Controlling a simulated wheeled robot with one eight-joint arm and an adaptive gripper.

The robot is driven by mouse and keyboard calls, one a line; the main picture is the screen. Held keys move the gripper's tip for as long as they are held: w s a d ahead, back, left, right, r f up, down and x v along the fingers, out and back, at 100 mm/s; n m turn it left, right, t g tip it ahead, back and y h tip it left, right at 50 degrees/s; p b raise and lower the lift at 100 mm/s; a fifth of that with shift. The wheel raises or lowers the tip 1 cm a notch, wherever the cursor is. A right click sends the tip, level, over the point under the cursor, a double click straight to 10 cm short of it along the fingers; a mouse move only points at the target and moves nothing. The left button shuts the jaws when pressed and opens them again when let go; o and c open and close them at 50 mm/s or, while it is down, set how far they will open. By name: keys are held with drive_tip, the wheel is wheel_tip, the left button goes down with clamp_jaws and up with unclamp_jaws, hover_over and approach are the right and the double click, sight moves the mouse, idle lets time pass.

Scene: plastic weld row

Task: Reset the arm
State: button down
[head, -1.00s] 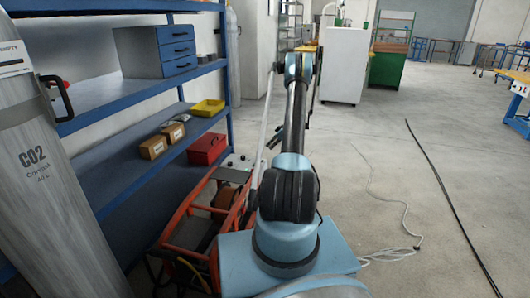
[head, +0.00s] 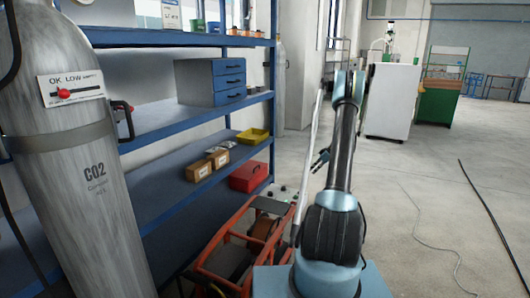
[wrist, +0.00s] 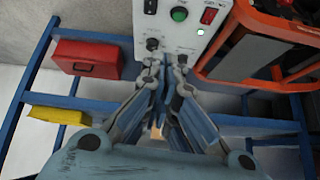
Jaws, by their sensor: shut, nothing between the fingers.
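My arm (head: 341,150) rises in the middle of the head view, bent at a raised elbow. In the wrist view my gripper (wrist: 167,66) is shut and empty, with its fingers close together. Its fingertips appear in front of a white control panel (wrist: 176,28) with black knobs, a green button and a red switch. I cannot tell whether they touch it. In the head view the gripper is small and dark beside the arm, and its fingers are not clear.
A CO2 cylinder (head: 75,165) stands at left. A blue shelf (head: 160,192) holds a red box (head: 248,177), a yellow bin (head: 252,136), cartons and a drawer unit (head: 212,82). An orange-framed cart (head: 235,250) stands beside my arm. Cables lie on the open floor at right.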

drive_tip(key=s+a+r+m+h, duration=0.1)
drive_tip(key=s+a+r+m, duration=0.1)
drive_tip(key=s+a+r, duration=0.5)
drive_tip(key=s+a+r+m+g+h, duration=0.1)
drive_tip(key=s+a+r+m, duration=0.1)
drive_tip(key=s+r, duration=0.85)
drive_tip(key=s+a+r+m+h, duration=0.1)
drive_tip(key=s+a+r, duration=0.4)
drive_tip(key=s+r, duration=0.4)
drive_tip(key=s+a+f+m+h, duration=0.1)
drive_tip(key=s+a+m+h, duration=0.15)
drive_tip(key=s, duration=1.85)
drive_tip(key=s+f+m, duration=0.1)
drive_tip(key=s+f, duration=0.3)
drive_tip(key=s, duration=0.3)
drive_tip(key=s+f+m, duration=0.2)
drive_tip(key=s+f, duration=0.2)
drive_tip(key=s, duration=0.4)
drive_tip(key=shift+d+f+h, duration=0.15)
drive_tip(key=shift+f+h, duration=0.1)
drive_tip(key=shift+h, duration=0.1)
drive_tip(key=shift+m, duration=0.25)
